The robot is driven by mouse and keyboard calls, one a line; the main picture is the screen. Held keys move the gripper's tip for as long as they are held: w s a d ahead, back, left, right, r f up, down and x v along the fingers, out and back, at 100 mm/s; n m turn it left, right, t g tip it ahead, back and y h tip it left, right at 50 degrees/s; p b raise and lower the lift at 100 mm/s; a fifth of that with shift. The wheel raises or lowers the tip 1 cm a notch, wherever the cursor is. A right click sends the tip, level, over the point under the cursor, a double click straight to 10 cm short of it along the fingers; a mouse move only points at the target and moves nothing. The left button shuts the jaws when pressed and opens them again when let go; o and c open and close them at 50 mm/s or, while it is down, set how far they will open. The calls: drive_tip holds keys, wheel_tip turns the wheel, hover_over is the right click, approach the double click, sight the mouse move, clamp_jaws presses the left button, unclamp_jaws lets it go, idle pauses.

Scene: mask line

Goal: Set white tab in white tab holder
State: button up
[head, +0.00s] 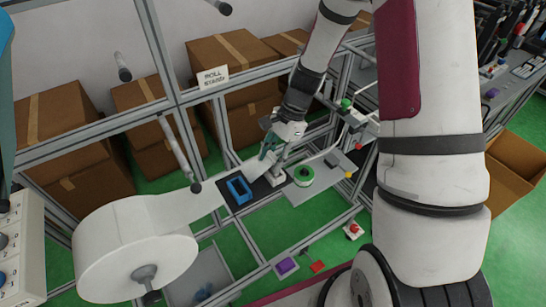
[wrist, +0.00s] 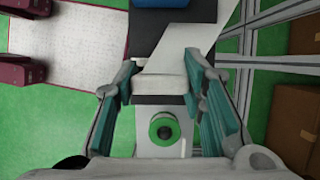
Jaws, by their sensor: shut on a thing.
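My gripper (wrist: 160,75) has its two teal fingers on either side of a pale white piece (wrist: 158,84), which I take to be the white tab. The fingers are closed on it. In the head view my gripper (head: 270,150) reaches down over the small work deck, and its fingers partly hide the piece. A white strip (wrist: 180,50) lies just beyond the fingertips; it also shows in the head view (head: 262,168). A pale block (head: 279,177) stands just below my gripper; I cannot tell for sure whether it is the white tab holder.
A green-rimmed round part (head: 303,176) sits on the grey plate (head: 325,178) right of my gripper; it also shows in the wrist view (wrist: 163,130). A blue tray (head: 239,188) lies to the left. A large white roll (head: 135,245) and metal frame rails (head: 100,130) stand nearby.

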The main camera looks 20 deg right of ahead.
drive_tip(key=shift+f, duration=0.25)
drive_tip(key=o, duration=1.2)
drive_tip(key=shift+r, duration=0.1)
drive_tip(key=s+v, duration=0.1)
drive_tip(key=v, duration=1)
drive_tip(key=s+a+r+n+t+h, duration=0.1)
drive_tip(key=s+a+r+n, duration=0.1)
drive_tip(key=s+r+n, duration=0.35)
drive_tip(key=s+a+r+n+t+h, duration=0.1)
drive_tip(key=s+r+n+h, duration=0.1)
drive_tip(key=r, duration=0.7)
drive_tip(key=shift+s+a+r+n+t+h, duration=0.25)
drive_tip(key=shift+s+r+n+t, duration=0.65)
drive_tip(key=shift+s+n, duration=0.75)
drive_tip(key=shift+s+a+r+n+t+h, duration=0.25)
drive_tip(key=shift+s+r+n+t, duration=0.55)
drive_tip(key=shift+s, duration=1.45)
drive_tip(key=shift+s+a+r+n+t+h, duration=0.15)
drive_tip(key=shift+s+r+n+t+h, duration=0.25)
drive_tip(key=shift+s+r+n, duration=1.15)
drive_tip(key=shift+s+f, duration=0.3)
drive_tip(key=shift+s, duration=0.1)
